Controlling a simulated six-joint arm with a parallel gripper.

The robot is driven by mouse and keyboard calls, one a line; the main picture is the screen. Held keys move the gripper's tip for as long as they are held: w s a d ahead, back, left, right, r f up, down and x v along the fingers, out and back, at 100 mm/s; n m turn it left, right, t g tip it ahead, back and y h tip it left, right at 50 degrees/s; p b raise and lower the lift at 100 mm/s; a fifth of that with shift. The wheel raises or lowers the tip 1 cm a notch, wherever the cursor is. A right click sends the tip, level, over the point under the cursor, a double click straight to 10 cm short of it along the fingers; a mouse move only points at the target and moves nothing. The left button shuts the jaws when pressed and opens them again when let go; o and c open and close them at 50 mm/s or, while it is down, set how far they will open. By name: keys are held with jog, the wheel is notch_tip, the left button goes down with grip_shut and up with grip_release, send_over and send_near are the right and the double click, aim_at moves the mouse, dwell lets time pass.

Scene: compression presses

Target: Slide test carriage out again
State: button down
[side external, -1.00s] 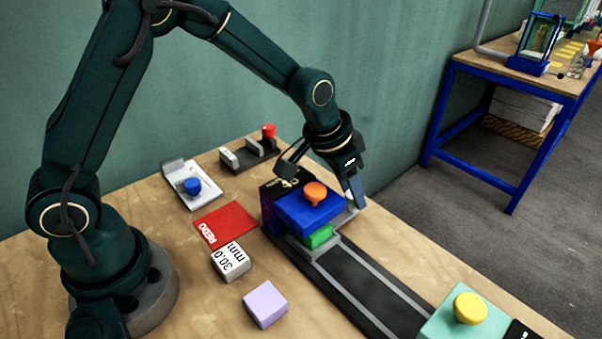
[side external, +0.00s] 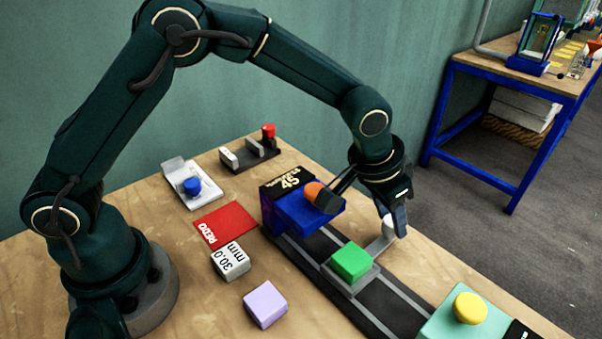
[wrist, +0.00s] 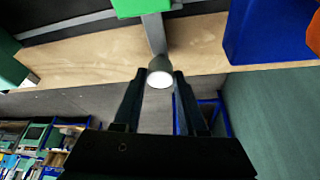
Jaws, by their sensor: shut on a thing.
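The test carriage (side external: 346,284) is a grey plate on the dark rail track (side external: 378,296), with a green block (side external: 351,260) on top. It stands on the track in front of the blue press (side external: 292,212), clear of it. A grey arm (side external: 372,250) runs from the carriage to a white knob (side external: 389,226). My gripper (side external: 391,226) is shut on the knob. In the wrist view the knob (wrist: 160,74) sits between my two fingertips (wrist: 159,76), and the green block (wrist: 140,6) shows at the top.
A teal box with a yellow button (side external: 470,308) stands at the track's near end. The red card (side external: 225,224), the 30.0 mm block (side external: 231,262) and a lilac block (side external: 265,304) lie left of the track. Bare track separates the carriage from the teal box.

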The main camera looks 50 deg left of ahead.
jog(key=shift+d, duration=1.85)
jog(key=shift+c, duration=2.3)
grip_release()
jog(key=shift+v, duration=2.6)
